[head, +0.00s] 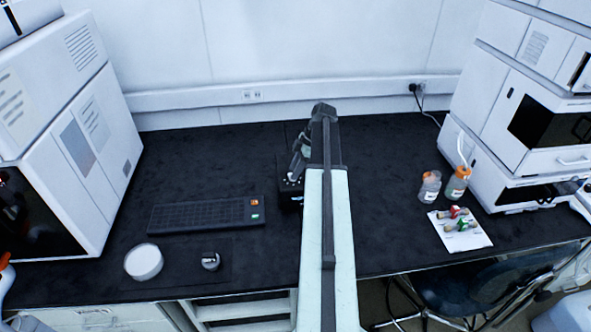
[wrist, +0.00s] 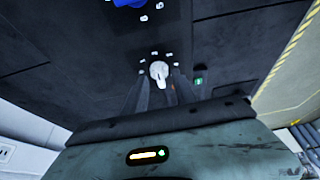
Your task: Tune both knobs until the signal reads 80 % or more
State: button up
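The black knob box (head: 290,198) stands on the bench, partly hidden by my arm in the head view. In the wrist view a white knob (wrist: 158,74) points down toward my gripper, with small white marks around it. A blue knob (wrist: 130,2) is cut off by the top edge, with its own white marks. My gripper (wrist: 159,80) has its dark fingers apart, one on each side of the white knob; I cannot tell whether they touch it. In the head view my gripper (head: 297,165) is over the box. I cannot read a signal value in either view.
A white round dish (head: 143,262) and a small dark-topped item (head: 210,261) are nearer. White instruments (head: 75,130) flank the bench.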

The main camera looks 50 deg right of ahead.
jog(key=p+v, duration=0.7)
jog(key=shift+s+r, duration=0.15)
jog(key=shift+r, duration=0.15)
jog(key=shift+d, duration=0.15)
